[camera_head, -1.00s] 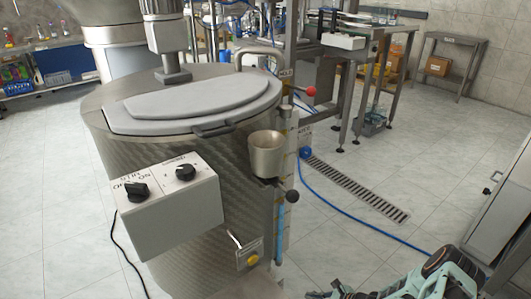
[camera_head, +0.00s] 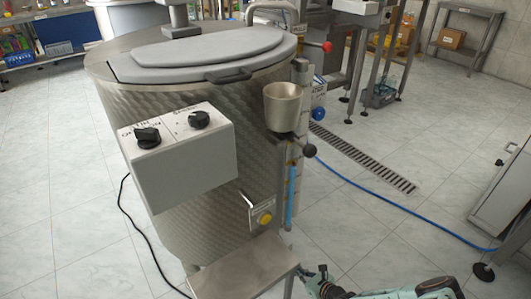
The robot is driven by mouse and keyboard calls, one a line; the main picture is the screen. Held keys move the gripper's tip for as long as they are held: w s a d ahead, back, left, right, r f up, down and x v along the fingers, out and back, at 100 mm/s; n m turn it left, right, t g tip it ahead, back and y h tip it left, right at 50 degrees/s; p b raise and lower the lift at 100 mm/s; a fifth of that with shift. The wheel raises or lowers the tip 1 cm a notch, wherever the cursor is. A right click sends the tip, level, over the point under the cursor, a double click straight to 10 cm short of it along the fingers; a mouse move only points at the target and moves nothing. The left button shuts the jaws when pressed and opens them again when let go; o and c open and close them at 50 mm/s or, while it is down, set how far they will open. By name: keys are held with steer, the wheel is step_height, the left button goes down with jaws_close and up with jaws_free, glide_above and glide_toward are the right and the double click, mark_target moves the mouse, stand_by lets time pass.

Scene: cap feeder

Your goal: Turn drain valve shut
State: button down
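A steel tank (camera_head: 190,225) with a grey lid stands left of centre. Low on its right side is a small metal lever (camera_head: 247,199) beside a yellow knob (camera_head: 265,218). A lever with a black ball (camera_head: 309,150) sticks out below a metal cup (camera_head: 282,106), and a red-ball lever (camera_head: 327,47) is higher up behind. No label shows which of these is the drain valve. My gripper (camera_head: 322,283) is at the bottom edge, right of and below the small lever and apart from it. Its fingers are dark, small and partly cut off, so its opening is unclear.
A control box (camera_head: 180,158) with two black knobs juts from the tank's front. A steel step (camera_head: 245,266) stands at the tank's base. A blue hose (camera_head: 400,205) and a floor grate (camera_head: 362,158) lie to the right. A steel cabinet (camera_head: 502,200) stands at the right edge.

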steer(key=shift+w+a, duration=0.9)
steer(key=shift+w, duration=0.3)
steer(key=shift+f+b, duration=0.35)
steer(key=shift+b, duration=0.1)
steer(key=shift+s+a+p, duration=0.35)
steer(key=shift+p, duration=0.1)
steer(key=shift+r, duration=0.15)
steer(key=s+d, duration=0.1)
steer(key=s+d+p, duration=0.1)
steer(key=s, duration=0.1)
steer(key=s+d+p, duration=0.1)
steer(key=shift+s+d+r, duration=0.25)
steer(key=shift+s+r, duration=0.05)
steer(key=shift+s, duration=0.1)
stand_by(0.4)
steer(key=shift+d, duration=0.15)
